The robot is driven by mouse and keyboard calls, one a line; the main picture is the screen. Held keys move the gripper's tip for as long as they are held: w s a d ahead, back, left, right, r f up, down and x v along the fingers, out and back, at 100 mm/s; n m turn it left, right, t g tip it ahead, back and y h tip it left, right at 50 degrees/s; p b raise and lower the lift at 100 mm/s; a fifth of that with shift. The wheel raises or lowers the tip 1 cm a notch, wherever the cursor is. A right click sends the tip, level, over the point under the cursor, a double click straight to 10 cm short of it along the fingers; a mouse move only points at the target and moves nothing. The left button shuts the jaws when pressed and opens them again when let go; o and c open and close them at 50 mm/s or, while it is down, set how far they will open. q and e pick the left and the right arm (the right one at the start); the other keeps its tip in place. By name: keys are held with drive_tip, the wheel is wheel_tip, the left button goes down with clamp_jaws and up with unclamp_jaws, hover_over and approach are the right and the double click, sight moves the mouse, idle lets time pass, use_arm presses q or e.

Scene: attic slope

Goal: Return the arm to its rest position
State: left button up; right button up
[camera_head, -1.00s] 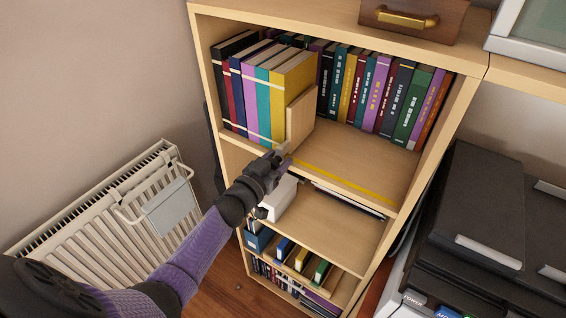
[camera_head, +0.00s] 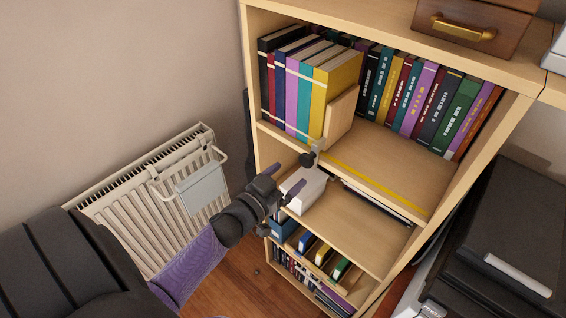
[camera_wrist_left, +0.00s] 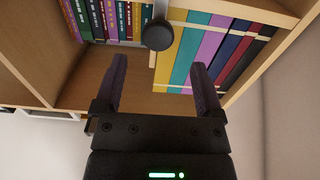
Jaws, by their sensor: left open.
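My left gripper (camera_head: 284,181) is in front of the bookcase, below the upper shelf's front edge and near the white box on the shelf below. It is open and empty. In the left wrist view its two purple fingers (camera_wrist_left: 158,85) stand apart with nothing between them. A wooden bookend (camera_head: 340,115) with a grey clamp and black knob (camera_head: 307,159) stands against the front row of books (camera_head: 305,85) on the upper shelf. The knob also shows in the left wrist view (camera_wrist_left: 157,36), beyond the fingertips and apart from them. My right gripper is not in view.
The bookcase (camera_head: 252,100) has another row of books (camera_head: 425,100) at the back of the upper shelf. A white box (camera_head: 303,190) sits on the middle shelf. A radiator (camera_head: 165,205) with a towel rail stands left. A black machine (camera_head: 500,240) stands right.

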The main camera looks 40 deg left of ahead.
use_arm(q)
drive_tip(key=shift+s, duration=0.55)
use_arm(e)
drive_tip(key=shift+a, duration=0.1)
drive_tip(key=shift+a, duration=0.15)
